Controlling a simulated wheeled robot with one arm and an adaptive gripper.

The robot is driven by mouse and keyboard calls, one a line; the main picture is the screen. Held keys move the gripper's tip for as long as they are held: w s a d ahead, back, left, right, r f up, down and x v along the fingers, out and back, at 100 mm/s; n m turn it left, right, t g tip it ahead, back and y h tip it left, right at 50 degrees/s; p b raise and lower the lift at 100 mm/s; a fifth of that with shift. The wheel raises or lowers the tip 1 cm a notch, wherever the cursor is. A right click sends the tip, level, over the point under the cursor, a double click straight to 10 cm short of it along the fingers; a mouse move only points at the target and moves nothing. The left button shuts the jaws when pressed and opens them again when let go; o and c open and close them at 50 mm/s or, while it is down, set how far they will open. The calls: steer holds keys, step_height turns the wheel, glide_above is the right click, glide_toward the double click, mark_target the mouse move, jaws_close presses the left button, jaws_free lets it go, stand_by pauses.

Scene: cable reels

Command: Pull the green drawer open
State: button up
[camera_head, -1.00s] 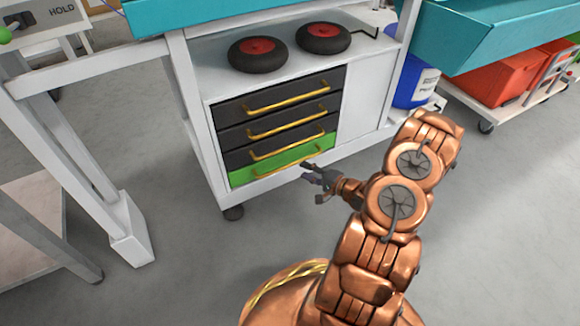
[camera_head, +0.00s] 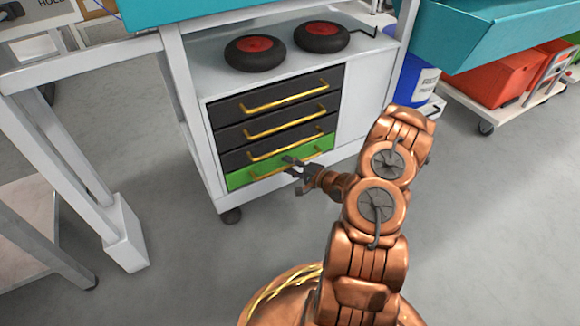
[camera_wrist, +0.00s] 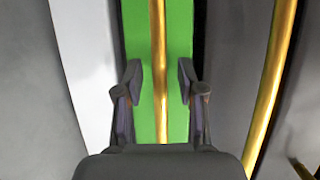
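The green drawer (camera_head: 240,180) is the lowest in a white cabinet, below several dark drawers. Its front looks flush with the cabinet. It bears a long gold handle (camera_head: 270,170), which also shows in the wrist view (camera_wrist: 158,50) running between my fingers. The green drawer front shows in the wrist view (camera_wrist: 180,30) behind it. My gripper (camera_head: 291,166) is at the handle, right of its middle. In the wrist view my gripper (camera_wrist: 160,85) is open, one finger on each side of the handle, with a gap on both sides.
The dark drawer above (camera_head: 235,157) has its own gold handle (camera_wrist: 270,90), close to the right of my gripper in the wrist view. Two black wheels with red hubs (camera_head: 255,52) lie on the cabinet top. A white post (camera_head: 125,235) stands left. Open floor lies before the cabinet.

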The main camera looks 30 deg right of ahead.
steer(key=shift+c, duration=0.2)
jaws_close()
stand_by(0.4)
